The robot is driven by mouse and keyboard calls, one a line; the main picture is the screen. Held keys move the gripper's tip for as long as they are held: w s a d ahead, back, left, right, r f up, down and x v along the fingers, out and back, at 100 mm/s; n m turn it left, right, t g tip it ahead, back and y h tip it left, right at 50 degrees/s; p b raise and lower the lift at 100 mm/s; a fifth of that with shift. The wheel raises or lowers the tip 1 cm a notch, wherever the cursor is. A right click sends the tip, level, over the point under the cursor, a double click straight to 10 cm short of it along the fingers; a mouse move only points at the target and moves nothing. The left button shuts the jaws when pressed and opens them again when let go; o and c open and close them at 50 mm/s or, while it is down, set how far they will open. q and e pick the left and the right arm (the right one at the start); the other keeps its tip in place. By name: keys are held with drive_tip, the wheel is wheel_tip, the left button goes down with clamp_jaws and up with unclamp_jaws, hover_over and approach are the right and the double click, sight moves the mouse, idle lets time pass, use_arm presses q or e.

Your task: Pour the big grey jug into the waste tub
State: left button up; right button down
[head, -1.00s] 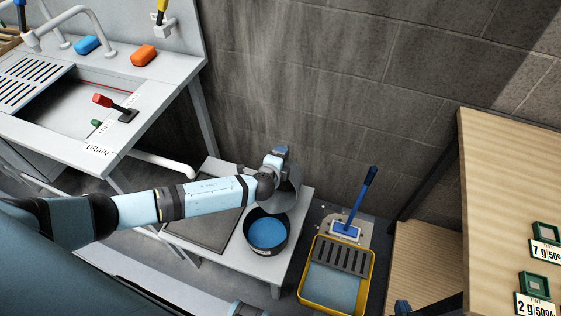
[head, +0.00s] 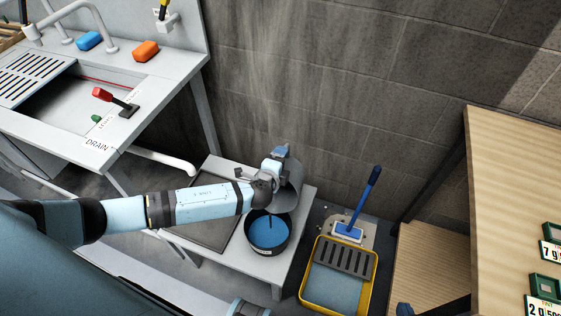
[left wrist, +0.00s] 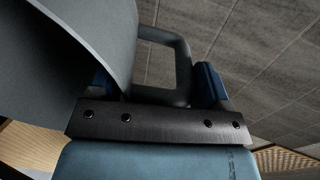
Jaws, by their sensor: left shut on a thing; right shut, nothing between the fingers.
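The big grey jug (head: 290,185) is held tilted above the round black waste tub (head: 286,240), its mouth turned down toward it. The tub stands on a low white table and has blue liquid in it. A thin dark stream seems to run from the jug into the tub. My left gripper (head: 276,162) is shut on the jug's handle. In the left wrist view the handle (left wrist: 180,65) lies between the blue fingers and the jug's body (left wrist: 90,35) fills the upper left.
A yellow tray (head: 371,280) with a grey grate stands on the floor right of the table, by a blue-handled brush (head: 361,205). A sink bench (head: 150,85) is at left. A wooden bench (head: 510,190) with small green boxes is at right. A block wall is behind.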

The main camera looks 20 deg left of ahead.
use_arm(q)
drive_tip(key=shift+s+r+b, duration=0.1)
drive_tip(key=shift+s+b, duration=0.25)
drive_tip(key=shift+s, duration=0.15)
drive_tip(key=shift+s+r+t+b, duration=0.15)
drive_tip(key=shift+s+t+b, duration=0.2)
drive_tip(key=shift+s+t, duration=0.05)
drive_tip(key=shift+s, duration=0.35)
drive_tip(key=shift+s+d+r+t+b, duration=0.1)
drive_tip(key=shift+s+r+t+b, duration=0.15)
drive_tip(key=shift+s+b, duration=0.4)
drive_tip(key=shift+s+r+b, duration=0.1)
drive_tip(key=shift+b, duration=0.2)
idle(0.6)
